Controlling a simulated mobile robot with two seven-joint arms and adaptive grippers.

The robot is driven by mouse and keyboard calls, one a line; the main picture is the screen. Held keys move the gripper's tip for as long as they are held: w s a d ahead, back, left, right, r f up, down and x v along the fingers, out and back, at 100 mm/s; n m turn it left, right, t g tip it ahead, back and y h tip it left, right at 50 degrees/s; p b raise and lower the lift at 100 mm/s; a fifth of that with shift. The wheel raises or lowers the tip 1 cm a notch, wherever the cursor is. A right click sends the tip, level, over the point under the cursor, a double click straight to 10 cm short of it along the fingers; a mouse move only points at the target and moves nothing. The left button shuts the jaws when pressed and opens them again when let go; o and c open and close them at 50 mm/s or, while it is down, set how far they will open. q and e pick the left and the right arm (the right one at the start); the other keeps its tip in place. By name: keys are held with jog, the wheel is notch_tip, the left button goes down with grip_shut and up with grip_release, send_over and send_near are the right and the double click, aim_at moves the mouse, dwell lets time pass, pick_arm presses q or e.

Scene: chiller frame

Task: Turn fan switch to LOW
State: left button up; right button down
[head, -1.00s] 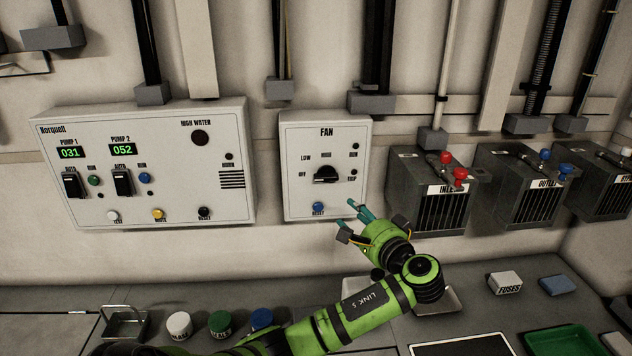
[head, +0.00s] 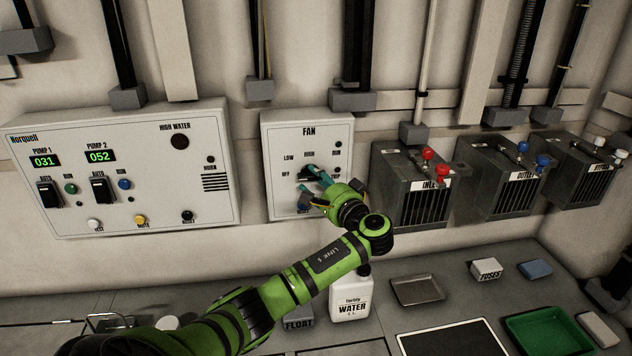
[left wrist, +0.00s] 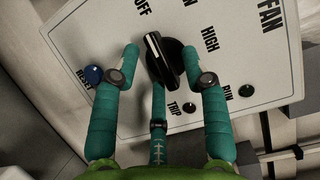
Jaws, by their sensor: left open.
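The fan switch is a black rotary knob (head: 305,174) on the white FAN panel (head: 280,138) on the wall. In the left wrist view the knob (left wrist: 165,58) has a white pointer line tilted toward the OFF label; the LOW label shows in the head view (head: 289,158). My left gripper (head: 313,184) is open in front of the panel, with teal fingers. In the left wrist view its fingers (left wrist: 162,70) stand apart on both sides of the knob, with a third finger below it. I cannot tell whether any finger touches it. My right gripper is not in view.
The blue RESET button (left wrist: 93,74) lies close beside one finger. A white water jug (head: 350,300) stands on the counter below my arm.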

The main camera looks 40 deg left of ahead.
pick_arm(q)
grip_shut()
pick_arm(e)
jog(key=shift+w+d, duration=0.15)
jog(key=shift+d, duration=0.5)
pick_arm(q)
jog(key=shift+a+m, duration=0.1)
jog(key=shift+m, duration=0.3)
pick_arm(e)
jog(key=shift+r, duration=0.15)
pick_arm(q)
jog(key=m, duration=0.2)
jog(key=m+t+y+p, duration=0.1)
jog(key=m, duration=0.1)
jog(key=shift+s+f+m+y, duration=0.1)
jog(key=shift+f+m+y, duration=0.05)
jog(key=shift+m+y, duration=0.15)
jog(key=shift+s+a+m+t+p, duration=0.15)
jog(key=shift+m+t+p, duration=0.65)
jog(key=shift+m, duration=1.1)
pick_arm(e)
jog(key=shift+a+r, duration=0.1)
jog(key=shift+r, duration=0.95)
pick_arm(q)
jog(key=shift+m+y, duration=0.3)
grip_release()
jog(key=shift+f, duration=0.1)
